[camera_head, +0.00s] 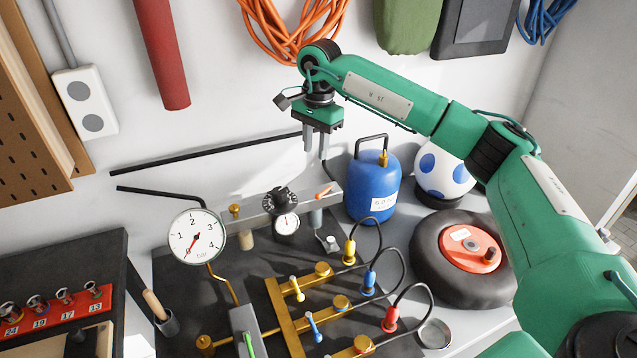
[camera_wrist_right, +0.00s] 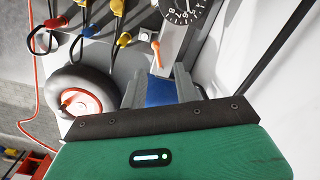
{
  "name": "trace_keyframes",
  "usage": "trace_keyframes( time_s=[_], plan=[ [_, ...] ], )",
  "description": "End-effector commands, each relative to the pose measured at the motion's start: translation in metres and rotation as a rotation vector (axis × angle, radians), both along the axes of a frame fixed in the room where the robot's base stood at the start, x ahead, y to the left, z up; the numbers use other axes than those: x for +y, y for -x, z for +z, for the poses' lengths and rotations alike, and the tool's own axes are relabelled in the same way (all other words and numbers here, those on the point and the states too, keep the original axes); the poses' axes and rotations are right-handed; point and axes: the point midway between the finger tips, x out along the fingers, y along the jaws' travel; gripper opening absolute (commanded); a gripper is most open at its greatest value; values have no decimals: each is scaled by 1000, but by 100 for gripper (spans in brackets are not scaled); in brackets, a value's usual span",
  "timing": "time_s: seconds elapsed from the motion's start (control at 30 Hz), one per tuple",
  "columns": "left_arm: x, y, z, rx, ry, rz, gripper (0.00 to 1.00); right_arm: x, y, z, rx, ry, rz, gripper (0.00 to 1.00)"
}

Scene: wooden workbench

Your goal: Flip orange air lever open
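The orange air lever (camera_head: 324,192) is small and sits on the grey bar behind the brass manifold, right of the small black-knobbed gauge. It also shows in the right wrist view (camera_wrist_right: 156,53), slanted, just past the gap between my fingers. My right gripper (camera_head: 315,148) is above and behind the lever near the wall, fingers pointing down. In the wrist view its two grey fingers (camera_wrist_right: 160,88) are apart with nothing held between them; the blue tank shows through the gap. The gripper is not touching the lever. My left gripper is not in view.
A blue tank (camera_head: 372,182) with a black handle stands just right of the lever. The large pressure gauge (camera_head: 196,236) is to the left. The brass manifold (camera_head: 287,318) with coloured levers and hoses lies in front. A black-tyred wheel (camera_head: 430,270) is at right.

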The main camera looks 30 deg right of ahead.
Motion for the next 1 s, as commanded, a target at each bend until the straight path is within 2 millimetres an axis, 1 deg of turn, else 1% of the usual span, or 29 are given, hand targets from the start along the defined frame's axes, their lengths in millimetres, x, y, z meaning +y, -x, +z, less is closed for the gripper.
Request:
trace_keyframes(
  time_s=[0.03, 0.13, 0.27, 0.37, 0.7, 0.83, 1.0],
  plan=[
    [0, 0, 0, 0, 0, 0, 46, -8, 0, 5, 4, 24, -5, 31],
    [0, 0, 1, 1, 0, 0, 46, -17, 0, 7, 10, 50, -9, 31],
    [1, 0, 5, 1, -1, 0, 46, -17, 1, -3, 15, 53, -8, 31],
    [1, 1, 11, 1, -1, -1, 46, -17, 2, -20, 16, 53, -7, 31],
    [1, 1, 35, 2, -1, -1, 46, -16, 2, -91, 15, 50, -8, 31],
    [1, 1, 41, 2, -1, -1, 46, -16, 1, -111, 15, 49, -8, 31],
    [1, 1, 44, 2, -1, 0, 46, -16, 1, -126, 13, 49, -8, 31]
  ],
)
